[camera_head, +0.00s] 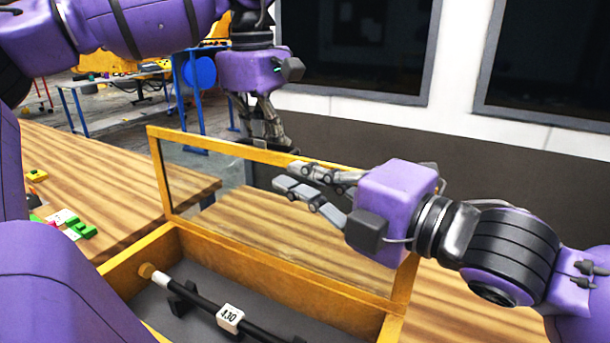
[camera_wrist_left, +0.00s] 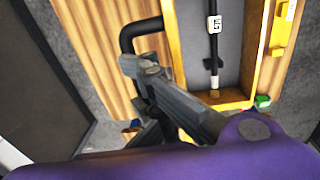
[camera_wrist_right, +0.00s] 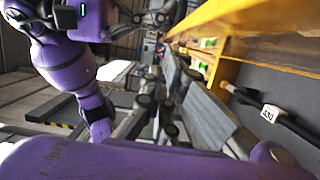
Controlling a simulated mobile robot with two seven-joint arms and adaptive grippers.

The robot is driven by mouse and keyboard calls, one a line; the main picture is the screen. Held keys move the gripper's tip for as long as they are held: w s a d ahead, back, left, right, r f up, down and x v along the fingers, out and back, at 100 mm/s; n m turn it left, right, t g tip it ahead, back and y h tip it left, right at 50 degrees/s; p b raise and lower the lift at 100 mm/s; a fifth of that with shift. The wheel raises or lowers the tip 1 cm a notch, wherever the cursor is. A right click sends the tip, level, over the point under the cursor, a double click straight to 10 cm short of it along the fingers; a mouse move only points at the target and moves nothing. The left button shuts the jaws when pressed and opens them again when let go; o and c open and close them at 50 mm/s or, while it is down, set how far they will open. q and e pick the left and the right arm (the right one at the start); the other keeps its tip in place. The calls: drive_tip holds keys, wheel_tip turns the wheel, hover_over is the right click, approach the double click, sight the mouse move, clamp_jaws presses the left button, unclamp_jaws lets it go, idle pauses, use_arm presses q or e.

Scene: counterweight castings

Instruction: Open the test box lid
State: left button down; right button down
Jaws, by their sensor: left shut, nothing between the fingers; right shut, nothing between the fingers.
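The test box (camera_head: 150,243) is a yellow-framed box with a dark inside. Its lid (camera_head: 215,143), a yellow frame around a clear pane, stands raised at the box's far side. A black rod with a white tag (camera_head: 230,318) reading 430 lies inside; the tag also shows in the left wrist view (camera_wrist_left: 214,25). My left gripper (camera_head: 268,138) is shut and empty, pointing down behind the lid's top edge. My right gripper (camera_head: 292,182) is shut and empty, pointing left in front of the lid and hiding part of its top and right side. Contact with the lid cannot be told.
A wooden table (camera_head: 95,165) carries the box. Small green blocks (camera_head: 83,229) and a yellow piece (camera_head: 37,175) lie at its left. A black bent bar (camera_wrist_left: 140,35) shows beside the box in the left wrist view. A blue-framed table (camera_head: 125,112) stands farther back.

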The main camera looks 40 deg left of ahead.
use_arm(q)
drive_tip(key=c, duration=2.5)
unclamp_jaws()
drive_tip(key=shift+f, duration=0.1)
drive_tip(key=o, duration=0.7)
drive_tip(key=shift+c, duration=0.2)
